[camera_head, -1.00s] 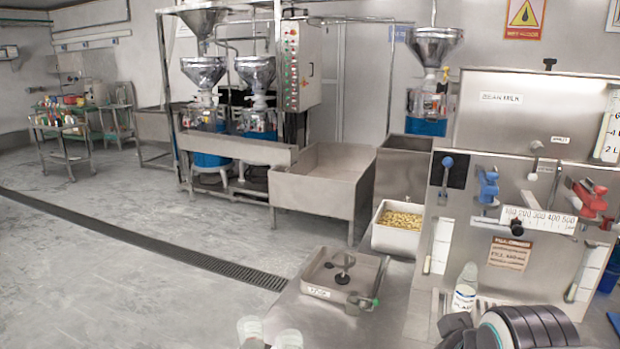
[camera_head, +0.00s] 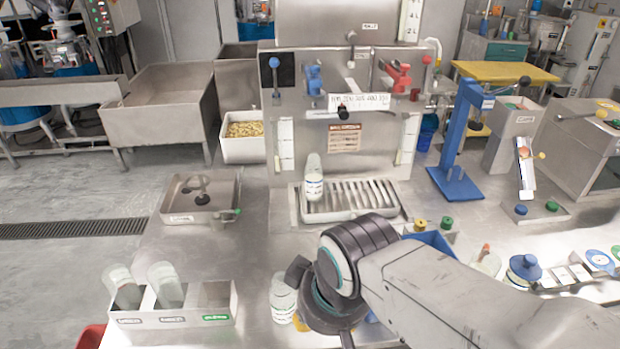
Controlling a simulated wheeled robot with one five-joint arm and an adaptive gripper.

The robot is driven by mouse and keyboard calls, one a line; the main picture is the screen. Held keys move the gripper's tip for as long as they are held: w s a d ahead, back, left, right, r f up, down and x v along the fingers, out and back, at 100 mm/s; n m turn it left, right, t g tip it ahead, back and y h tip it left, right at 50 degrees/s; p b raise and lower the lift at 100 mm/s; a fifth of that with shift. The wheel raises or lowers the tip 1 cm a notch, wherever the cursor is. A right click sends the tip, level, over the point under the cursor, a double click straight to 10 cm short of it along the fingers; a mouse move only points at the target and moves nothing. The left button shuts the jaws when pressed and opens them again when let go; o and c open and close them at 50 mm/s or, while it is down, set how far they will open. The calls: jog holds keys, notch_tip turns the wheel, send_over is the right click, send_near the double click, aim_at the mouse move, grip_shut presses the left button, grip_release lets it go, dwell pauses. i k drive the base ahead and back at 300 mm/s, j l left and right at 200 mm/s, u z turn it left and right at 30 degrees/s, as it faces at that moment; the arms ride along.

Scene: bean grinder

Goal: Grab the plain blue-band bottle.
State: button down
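A clear bottle (camera_head: 283,300) with a pale label stands on the steel counter just left of my gripper (camera_head: 320,308). Two empty-looking clear bottles (camera_head: 123,287) (camera_head: 166,285) lean in a bin with three compartments (camera_head: 170,319) at the front left. I cannot tell which one is the plain blue-band bottle. My gripper points down at the counter; its fingers are mostly hidden by the wrist, so its opening does not show.
The steel dispenser panel (camera_head: 343,143) stands behind the drip tray. A blue lever press (camera_head: 461,145) is at the right. Blue and green caps (camera_head: 524,267) and small items lie on the right counter. A shallow steel tray (camera_head: 181,218) is at the left.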

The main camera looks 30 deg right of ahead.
aim_at(313, 172)
jog(key=j+z, duration=0.2)
jog(key=z, duration=0.2)
jog(key=i+j+z, duration=0.1)
jog(key=j+z, duration=0.4)
jog(key=z, duration=0.25)
jog(key=j+z, duration=0.2)
jog(key=z, duration=0.15)
